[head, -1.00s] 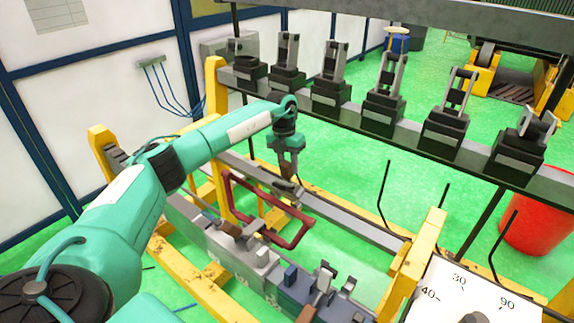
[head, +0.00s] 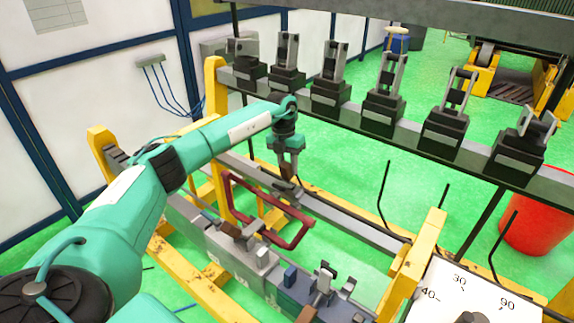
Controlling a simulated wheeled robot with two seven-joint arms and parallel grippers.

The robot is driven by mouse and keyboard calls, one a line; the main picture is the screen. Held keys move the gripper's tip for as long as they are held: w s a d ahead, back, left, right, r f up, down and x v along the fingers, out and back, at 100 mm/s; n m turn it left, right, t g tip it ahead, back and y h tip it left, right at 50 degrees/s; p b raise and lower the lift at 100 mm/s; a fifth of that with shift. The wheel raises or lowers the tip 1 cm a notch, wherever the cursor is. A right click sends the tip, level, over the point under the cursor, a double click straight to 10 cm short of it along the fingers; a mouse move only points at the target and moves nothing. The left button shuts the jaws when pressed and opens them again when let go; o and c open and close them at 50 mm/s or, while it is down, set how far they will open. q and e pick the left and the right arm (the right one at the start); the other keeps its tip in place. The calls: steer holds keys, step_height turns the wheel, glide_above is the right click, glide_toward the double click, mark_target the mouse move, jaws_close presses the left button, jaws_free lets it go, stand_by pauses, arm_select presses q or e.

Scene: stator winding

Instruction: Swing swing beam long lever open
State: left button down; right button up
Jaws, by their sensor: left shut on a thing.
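My left gripper (head: 287,176) points straight down over the back part of the yellow-framed machine. It is shut on a small dark piece, apparently the end of the swing beam's long lever (head: 290,190). The fingers hide part of the lever, and its exact angle is hard to tell. A dark red coil-shaped loop (head: 306,232) stands just below and in front of the gripper. My right gripper is not in view.
Grey clamp blocks (head: 240,255) and dark blue ones (head: 310,290) line the front beam. Several black clamps stand on the raised rail (head: 420,145) behind. A dial plate (head: 480,290) is at lower right, and a red bin (head: 535,225) stands at right.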

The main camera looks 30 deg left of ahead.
arm_select(q)
steer(key=shift+d+f, duration=0.15)
steer(key=shift+d, duration=0.2)
steer(key=c, duration=1.2)
jaws_free()
steer(key=shift+w, duration=0.1)
steer(key=shift+c, duration=0.2)
steer(key=shift+o, duration=0.8)
steer(key=shift+w+d, duration=0.2)
steer(key=shift+s+a+r, duration=0.1)
steer(key=shift+a+r, duration=0.25)
step_height(320, 180, up, 13)
steer(key=a+b, duration=0.1)
steer(key=b, duration=0.2)
steer(key=shift+w+a+b, duration=0.25)
steer(key=shift+w+b, duration=0.15)
steer(key=shift+w, duration=0.05)
